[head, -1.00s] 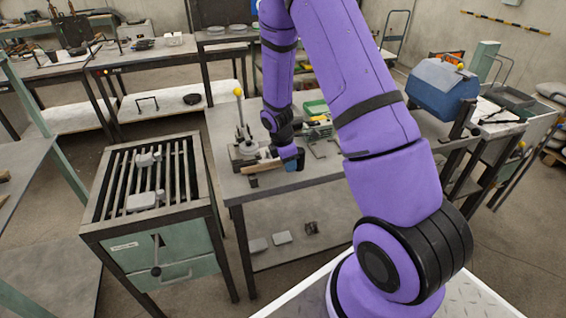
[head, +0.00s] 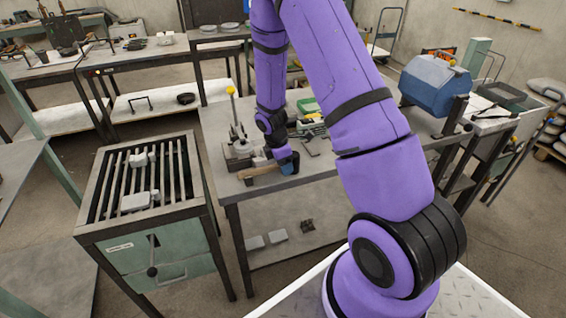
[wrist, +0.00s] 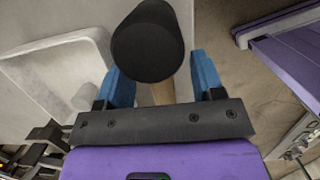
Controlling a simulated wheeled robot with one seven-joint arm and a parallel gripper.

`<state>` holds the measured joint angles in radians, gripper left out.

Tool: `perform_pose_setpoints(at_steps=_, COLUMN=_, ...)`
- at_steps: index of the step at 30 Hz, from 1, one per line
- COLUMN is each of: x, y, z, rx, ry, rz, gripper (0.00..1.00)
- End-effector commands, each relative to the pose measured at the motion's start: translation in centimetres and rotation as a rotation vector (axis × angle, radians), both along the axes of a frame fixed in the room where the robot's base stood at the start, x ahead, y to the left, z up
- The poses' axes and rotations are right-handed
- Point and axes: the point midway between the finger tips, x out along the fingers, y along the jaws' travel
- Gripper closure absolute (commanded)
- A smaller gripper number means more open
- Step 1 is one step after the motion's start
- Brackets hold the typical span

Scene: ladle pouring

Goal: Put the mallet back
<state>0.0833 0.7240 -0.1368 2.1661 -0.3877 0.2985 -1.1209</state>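The mallet's black round head (wrist: 148,42) fills the upper middle of the wrist view, close to the camera. Its pale wooden handle (wrist: 162,93) runs behind the head, between my two blue fingers. My gripper (wrist: 163,80) looks open around the handle, with gaps showing on both sides; the head hides part of the handle and fingers. I cannot tell whether the mallet touches the tabletop.
The workbench (head: 270,197) carries a block with an upright, yellow-knobbed tool (head: 237,140) beside my gripper. A slatted green cabinet (head: 150,245) stands to the left, across a narrow gap. A blue drum (head: 436,84) stands at the right.

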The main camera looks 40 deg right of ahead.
Motion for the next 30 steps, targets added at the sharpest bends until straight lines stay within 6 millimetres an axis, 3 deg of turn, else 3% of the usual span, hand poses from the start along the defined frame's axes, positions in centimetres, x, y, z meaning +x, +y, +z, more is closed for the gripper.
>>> perform_pose_setpoints(at_steps=9, x=0.0, y=0.0, z=0.1, rx=0.000, ry=-0.001, rz=0.000, gripper=0.37)
perform_pose_setpoints(at_steps=14, x=0.1, y=0.0, z=1.4, rx=0.000, ry=-0.003, rz=0.001, gripper=0.37)
perform_pose_setpoints(at_steps=30, x=0.6, y=1.9, z=10.9, rx=0.000, ry=-0.004, rz=0.000, gripper=0.37)
